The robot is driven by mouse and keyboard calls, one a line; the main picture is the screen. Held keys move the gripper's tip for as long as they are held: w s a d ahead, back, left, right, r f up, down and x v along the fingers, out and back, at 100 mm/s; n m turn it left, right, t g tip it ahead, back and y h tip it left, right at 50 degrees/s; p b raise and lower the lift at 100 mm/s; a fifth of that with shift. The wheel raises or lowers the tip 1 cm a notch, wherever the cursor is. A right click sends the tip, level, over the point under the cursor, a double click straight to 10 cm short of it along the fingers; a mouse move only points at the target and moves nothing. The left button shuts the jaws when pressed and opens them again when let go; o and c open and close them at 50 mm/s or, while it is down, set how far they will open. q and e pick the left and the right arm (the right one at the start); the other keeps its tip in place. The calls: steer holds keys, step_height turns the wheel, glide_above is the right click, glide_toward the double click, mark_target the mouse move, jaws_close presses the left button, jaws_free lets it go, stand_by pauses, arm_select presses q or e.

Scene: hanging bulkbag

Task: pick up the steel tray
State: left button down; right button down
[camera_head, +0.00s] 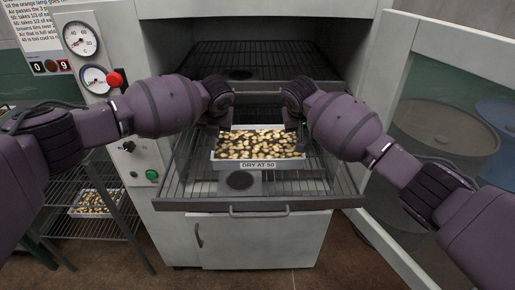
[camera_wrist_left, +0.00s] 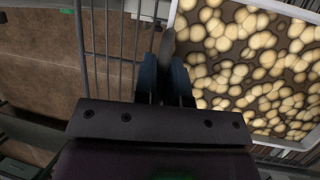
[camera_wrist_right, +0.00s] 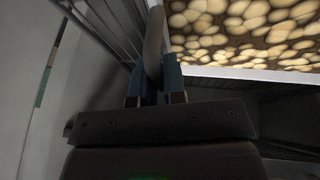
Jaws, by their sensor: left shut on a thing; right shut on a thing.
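The steel tray (camera_head: 258,164) is full of pale round pieces and has a front label reading "DRY AT 50". It sits over the pulled-out wire rack of the cabinet; I cannot tell whether it touches the rack. My left gripper (camera_head: 222,126) is at the tray's left end, shut on its handle (camera_wrist_left: 167,45). My right gripper (camera_head: 293,122) is at the right end, shut on the other handle (camera_wrist_right: 153,42). The tray's rim also shows in both wrist views. The fingertips are partly hidden in the head view.
An upper rack (camera_head: 290,62) is above. The open door (camera_head: 400,100) stands at right. A shelf at left holds another filled tray (camera_head: 92,204).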

arm_select(q)
steer(key=shift+r, duration=0.2)
arm_select(e)
steer(key=shift+r, duration=0.15)
